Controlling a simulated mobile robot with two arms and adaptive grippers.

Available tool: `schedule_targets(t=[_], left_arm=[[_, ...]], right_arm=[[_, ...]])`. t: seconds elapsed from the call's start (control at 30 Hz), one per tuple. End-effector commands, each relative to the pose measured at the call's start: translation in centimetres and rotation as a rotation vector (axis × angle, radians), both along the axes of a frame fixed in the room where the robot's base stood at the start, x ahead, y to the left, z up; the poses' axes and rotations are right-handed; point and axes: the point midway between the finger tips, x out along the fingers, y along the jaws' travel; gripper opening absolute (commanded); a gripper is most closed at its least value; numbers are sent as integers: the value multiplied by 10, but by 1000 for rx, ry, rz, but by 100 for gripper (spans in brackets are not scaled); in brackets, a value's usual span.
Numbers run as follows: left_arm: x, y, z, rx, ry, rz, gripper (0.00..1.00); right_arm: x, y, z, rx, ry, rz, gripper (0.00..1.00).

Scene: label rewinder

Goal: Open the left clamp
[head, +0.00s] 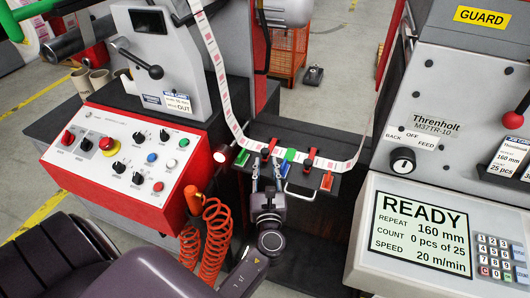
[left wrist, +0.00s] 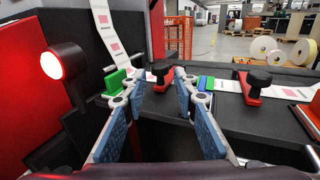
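The left clamp (head: 270,147) is a small red piece on the dark splice table, lying at the label web. In the left wrist view the left clamp (left wrist: 161,72) shows a black knob on a red body, seen between my fingertips and beyond them. My left gripper (head: 267,178) is at the near edge of the table, just in front of this clamp. Its blue-padded fingers (left wrist: 157,80) are spread apart with nothing held between them. Whether they touch the clamp I cannot tell. My right gripper is not in view.
The right clamp (head: 310,156), also red, sits further right along the web (head: 232,118). A metal handle (head: 300,193) juts from the table front. The red-edged control panel (head: 125,160) and coiled orange cable (head: 217,235) are on the left.

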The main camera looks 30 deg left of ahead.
Motion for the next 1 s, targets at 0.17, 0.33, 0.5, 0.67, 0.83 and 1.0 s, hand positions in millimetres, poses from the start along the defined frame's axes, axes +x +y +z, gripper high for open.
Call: schedule_targets(t=[0.17,0.33,0.5,0.67,0.83,1.0], left_arm=[[25,18,0,0,-2,1,27],[44,32,0,0,-1,0,27],[53,39,0,0,0,1,27],[55,40,0,-1,1,0,27],[54,40,0,-1,1,0,20],[54,40,0,-1,1,0,2]], right_arm=[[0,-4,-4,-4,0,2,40],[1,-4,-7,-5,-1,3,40],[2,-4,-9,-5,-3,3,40],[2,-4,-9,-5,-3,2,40],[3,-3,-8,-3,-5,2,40],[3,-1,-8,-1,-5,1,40]])
